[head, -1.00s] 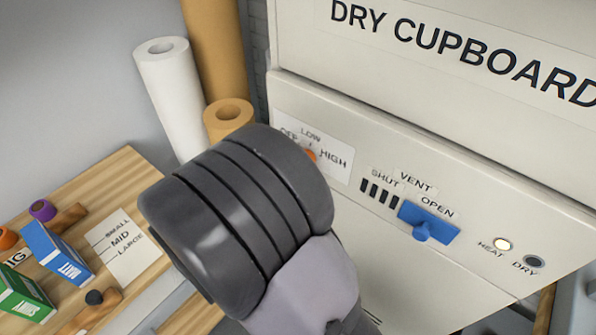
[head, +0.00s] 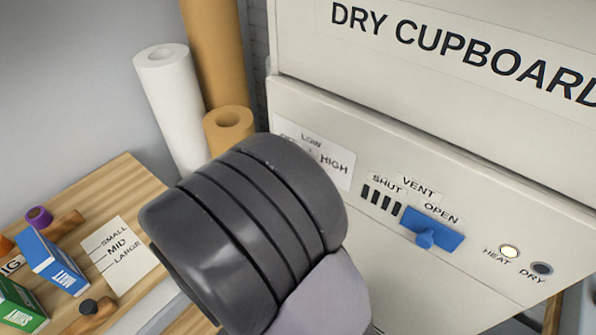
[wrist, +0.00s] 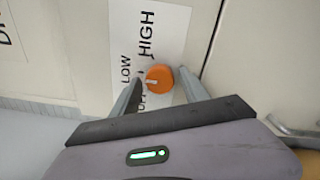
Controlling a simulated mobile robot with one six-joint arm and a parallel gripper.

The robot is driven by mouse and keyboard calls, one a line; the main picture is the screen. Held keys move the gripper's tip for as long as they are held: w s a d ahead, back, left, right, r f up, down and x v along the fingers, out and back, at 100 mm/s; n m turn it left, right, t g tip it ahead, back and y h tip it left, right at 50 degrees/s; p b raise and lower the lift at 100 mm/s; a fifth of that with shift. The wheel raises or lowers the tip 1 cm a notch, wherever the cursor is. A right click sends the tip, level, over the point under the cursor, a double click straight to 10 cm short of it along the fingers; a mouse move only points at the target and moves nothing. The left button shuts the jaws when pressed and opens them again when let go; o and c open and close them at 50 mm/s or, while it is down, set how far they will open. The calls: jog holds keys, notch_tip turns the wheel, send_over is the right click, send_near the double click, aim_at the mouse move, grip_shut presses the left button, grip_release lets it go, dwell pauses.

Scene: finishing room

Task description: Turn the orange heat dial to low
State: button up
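The orange heat dial (wrist: 160,77) sits on the cupboard front in the wrist view, on a white label (wrist: 150,40) with LOW, HIGH and a partly hidden OFF. A pale pointer mark on the dial points left, roughly toward LOW and slightly to the OFF side. My gripper (wrist: 161,74) is open, with one finger on each side of the dial. Small gaps seem to show between fingers and dial; contact is not clear. In the head view my wrist hides the dial, and the label (head: 334,148) shows beside it.
The DRY CUPBOARD panel (head: 400,130) carries a blue vent slider (head: 434,238), a lit HEAT lamp (head: 509,251) and a dark DRY lamp (head: 542,268). Paper rolls (head: 170,105) stand left of it. A wooden bench (head: 120,185) with boxes lies at lower left.

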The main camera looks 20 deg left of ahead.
dwell(0.4)
jog(key=p+v, duration=0.4)
jog(key=v, duration=1.3)
jog(key=shift+s, duration=0.2)
jog(key=shift+f, duration=0.1)
